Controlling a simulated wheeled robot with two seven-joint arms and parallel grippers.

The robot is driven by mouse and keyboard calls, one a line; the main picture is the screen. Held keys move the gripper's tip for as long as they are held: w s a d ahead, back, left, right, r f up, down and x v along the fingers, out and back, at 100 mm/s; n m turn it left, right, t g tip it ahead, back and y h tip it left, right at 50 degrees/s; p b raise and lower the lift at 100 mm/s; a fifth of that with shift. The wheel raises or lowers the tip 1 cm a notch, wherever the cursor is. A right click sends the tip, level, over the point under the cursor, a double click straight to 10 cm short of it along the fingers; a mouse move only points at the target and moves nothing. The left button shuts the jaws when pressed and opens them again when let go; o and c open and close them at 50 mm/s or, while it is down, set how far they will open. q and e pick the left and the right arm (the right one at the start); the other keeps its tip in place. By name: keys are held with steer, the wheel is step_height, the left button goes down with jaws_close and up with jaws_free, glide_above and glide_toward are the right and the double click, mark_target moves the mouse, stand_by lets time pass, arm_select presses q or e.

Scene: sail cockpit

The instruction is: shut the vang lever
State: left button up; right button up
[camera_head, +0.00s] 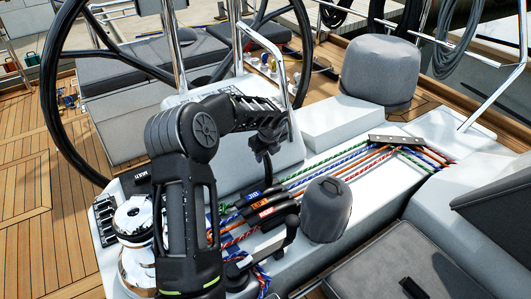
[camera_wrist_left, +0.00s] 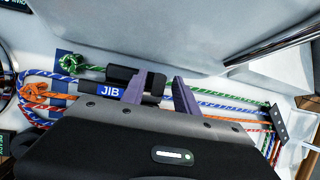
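A bank of black clutch levers (camera_head: 262,207) sits on the white cockpit ledge with coloured ropes running through it. Blue, orange and red labels show; none can be read as vang in the head view. In the left wrist view the blue label reads JIB (camera_wrist_left: 110,91). My left gripper (camera_head: 268,165) is above the far end of the bank. Its fingers (camera_wrist_left: 160,92) are apart, with a black lever end (camera_wrist_left: 154,82) showing between them; contact is unclear. My right gripper is out of view.
A chrome winch (camera_head: 135,225) stands left of the clutches, and a grey covered winch (camera_head: 326,208) to the right. A steering wheel (camera_head: 50,95) and steel rail (camera_head: 285,65) rise behind. Ropes run to a metal plate (camera_head: 395,140).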

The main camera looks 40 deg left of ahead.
arm_select(q)
steer(key=shift+w+a+f, duration=0.1)
steer(key=shift+f, duration=0.2)
jaws_close()
stand_by(1.3)
